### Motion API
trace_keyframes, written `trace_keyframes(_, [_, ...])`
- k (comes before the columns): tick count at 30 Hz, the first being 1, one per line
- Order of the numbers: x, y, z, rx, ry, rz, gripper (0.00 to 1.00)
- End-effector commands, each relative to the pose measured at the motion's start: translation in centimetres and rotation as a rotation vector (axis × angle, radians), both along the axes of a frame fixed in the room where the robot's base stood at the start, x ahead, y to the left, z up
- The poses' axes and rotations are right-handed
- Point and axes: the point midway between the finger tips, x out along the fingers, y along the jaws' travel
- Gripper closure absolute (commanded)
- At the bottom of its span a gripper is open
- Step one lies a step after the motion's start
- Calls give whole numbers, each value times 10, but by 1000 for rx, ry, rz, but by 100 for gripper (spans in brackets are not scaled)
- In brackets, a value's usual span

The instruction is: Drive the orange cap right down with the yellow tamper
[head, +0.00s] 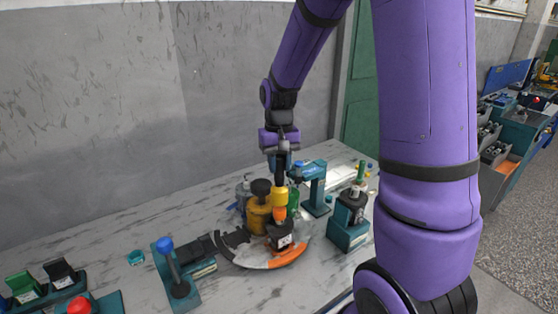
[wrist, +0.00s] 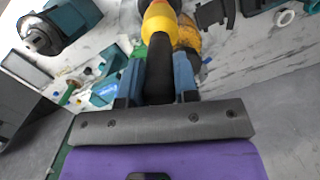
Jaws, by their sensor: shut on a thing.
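My gripper (head: 281,163) points down over the worktable, its blue fingers shut on the dark handle of the yellow tamper. The yellow tamper (head: 280,197) stands about upright in the head view, with its yellow head low. The orange cap (head: 280,213) is directly under that head, on top of a dark block (head: 280,236). Tamper and cap look touching, but I cannot tell for sure, nor how deep the cap sits. In the wrist view the tamper's dark handle (wrist: 158,65) is between the fingers (wrist: 158,88).
A yellow canister with a dark top (head: 259,215) stands close left of the tamper. A teal press-like stand (head: 315,190) is behind right, and a teal fixture (head: 349,225) further right. A curved grey-and-orange tray (head: 290,257) lies around the block. A blue-knobbed lever (head: 171,262) is left.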

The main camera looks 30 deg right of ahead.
Motion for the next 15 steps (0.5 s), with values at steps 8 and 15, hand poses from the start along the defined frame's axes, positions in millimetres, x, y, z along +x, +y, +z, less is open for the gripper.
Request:
trace_keyframes(8, [0,0,0,0,-1,0,95])
trace_keyframes(15, [-1,0,-18,0,4,0,95])
